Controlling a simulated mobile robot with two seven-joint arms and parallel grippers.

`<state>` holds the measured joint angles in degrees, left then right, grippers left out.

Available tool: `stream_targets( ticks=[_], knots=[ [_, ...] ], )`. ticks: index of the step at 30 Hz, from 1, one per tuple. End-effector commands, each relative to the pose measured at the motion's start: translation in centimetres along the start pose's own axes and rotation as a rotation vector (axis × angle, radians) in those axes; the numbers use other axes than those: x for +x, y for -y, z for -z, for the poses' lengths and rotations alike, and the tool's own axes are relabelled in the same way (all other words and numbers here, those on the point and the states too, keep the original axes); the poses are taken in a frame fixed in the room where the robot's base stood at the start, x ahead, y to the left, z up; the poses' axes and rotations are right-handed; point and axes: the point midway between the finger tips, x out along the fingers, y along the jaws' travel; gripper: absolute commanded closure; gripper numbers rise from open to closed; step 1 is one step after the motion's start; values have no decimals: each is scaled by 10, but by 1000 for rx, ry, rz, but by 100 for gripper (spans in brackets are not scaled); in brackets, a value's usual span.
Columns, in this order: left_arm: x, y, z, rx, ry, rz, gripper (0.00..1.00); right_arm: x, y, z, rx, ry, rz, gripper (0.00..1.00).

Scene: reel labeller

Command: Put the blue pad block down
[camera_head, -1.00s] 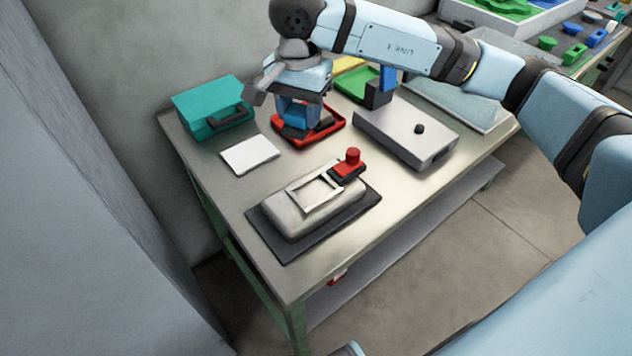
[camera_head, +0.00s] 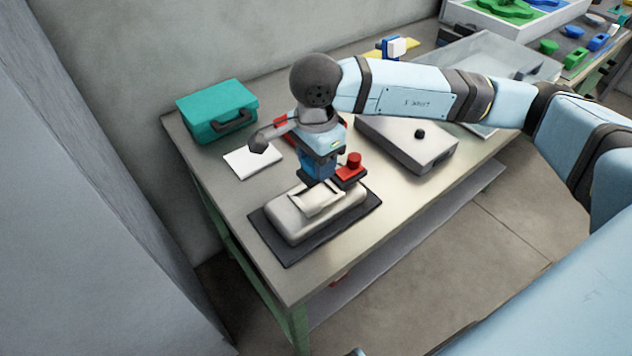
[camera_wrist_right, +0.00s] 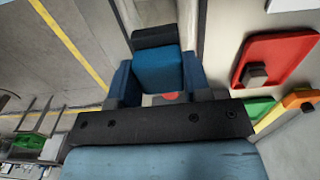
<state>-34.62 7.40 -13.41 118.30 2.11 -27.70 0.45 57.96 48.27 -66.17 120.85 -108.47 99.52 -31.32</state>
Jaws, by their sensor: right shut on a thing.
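My right gripper (camera_head: 319,172) is shut on the blue pad block (camera_wrist_right: 158,70), which has a dark end piece. In the wrist view the block sits between the two blue fingers. In the head view the gripper points down over the back part of the beige device (camera_head: 290,222), beside its red knob (camera_head: 354,160). The block's lower end is largely hidden there, and I cannot tell whether it touches the device. A pale frame (camera_head: 318,200) lies on the device top, partly behind the gripper. My left gripper is not in view.
A dark mat (camera_head: 284,250) lies under the device. A white card (camera_head: 252,161) and teal case (camera_head: 217,110) are at the left. A grey box (camera_head: 405,143) stands to the right. The red tray (camera_wrist_right: 280,45) is mostly hidden in the head view. The table's front right is clear.

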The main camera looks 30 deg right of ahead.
Motion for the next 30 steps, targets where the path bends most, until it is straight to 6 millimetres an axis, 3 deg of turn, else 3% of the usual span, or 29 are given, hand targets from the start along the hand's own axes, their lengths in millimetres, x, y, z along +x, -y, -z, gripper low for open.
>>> stream_targets(
  ticks=[16, 28, 29, 30],
  knots=[
    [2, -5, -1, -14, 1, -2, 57, 62, 0, 0, -1, 1, -2, 80],
    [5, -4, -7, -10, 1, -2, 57, 70, 0, 0, -1, 1, 1, 80],
    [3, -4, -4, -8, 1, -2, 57, 68, 0, 0, -1, 1, 1, 49],
    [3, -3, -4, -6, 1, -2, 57, 67, 0, 0, -1, 1, 1, 40]
  ],
)
